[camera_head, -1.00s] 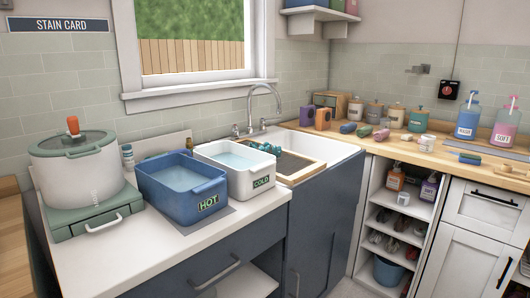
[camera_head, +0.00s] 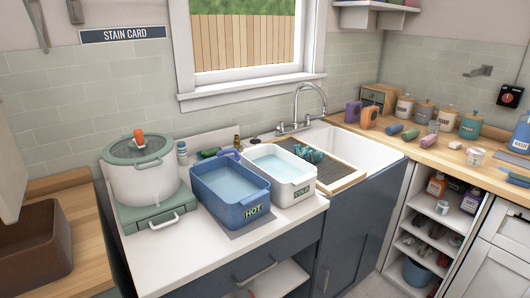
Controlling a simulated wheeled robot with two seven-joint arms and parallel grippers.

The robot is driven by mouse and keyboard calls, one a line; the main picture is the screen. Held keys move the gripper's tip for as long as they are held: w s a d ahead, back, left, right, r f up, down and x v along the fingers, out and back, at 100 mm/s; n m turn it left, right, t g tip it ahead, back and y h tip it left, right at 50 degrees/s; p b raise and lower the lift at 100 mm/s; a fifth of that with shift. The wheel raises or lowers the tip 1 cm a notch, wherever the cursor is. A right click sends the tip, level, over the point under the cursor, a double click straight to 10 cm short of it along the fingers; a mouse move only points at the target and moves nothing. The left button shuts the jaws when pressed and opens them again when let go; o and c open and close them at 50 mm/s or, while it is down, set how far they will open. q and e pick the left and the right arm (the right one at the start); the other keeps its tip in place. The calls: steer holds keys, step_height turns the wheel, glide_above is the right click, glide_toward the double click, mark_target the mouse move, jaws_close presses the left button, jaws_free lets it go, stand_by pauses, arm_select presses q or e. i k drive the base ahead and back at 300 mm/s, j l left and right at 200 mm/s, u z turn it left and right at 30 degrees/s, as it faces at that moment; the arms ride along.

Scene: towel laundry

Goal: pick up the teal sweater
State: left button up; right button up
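A small crumpled teal cloth thing (camera_head: 309,154), which may be the teal sweater, lies on the wooden-framed drain board (camera_head: 347,180) at the sink. Its shape is too small to make out clearly. Neither of my grippers is in view.
The blue HOT tub (camera_head: 232,207) and the white COLD tub (camera_head: 296,191) hold water on the white counter, left of the sink (camera_head: 375,151). A lidded pot (camera_head: 142,177) stands left of them. A brown bin (camera_head: 34,254) sits on the wooden counter at far left. A faucet (camera_head: 300,108) rises behind the sink.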

mark_target(309, 153)
steer(key=i+l+u, duration=0.1)
steer(key=l+u, duration=0.15)
steer(key=u, duration=0.2)
steer(key=l+u, duration=0.25)
steer(key=u, duration=0.15)
steer(key=i+l+u, duration=0.1)
steer(key=l+u, duration=0.2)
steer(key=u, duration=0.15)
steer(key=l+u, duration=0.25)
steer(key=u, duration=0.2)
steer(key=l+u, duration=0.1)
steer(key=l, duration=0.4)
steer(key=k+l+u, duration=0.1)
steer(key=l, duration=0.35)
steer(key=l+u, duration=0.1)
steer(key=l, duration=0.4)
steer(key=k+l+u, duration=0.1)
steer(key=l, duration=0.4)
steer(key=k+l+u, duration=0.1)
steer(key=l, duration=0.35)
steer(key=k+l+u, duration=0.1)
steer(key=l, duration=0.35)
steer(key=k, duration=0.05)
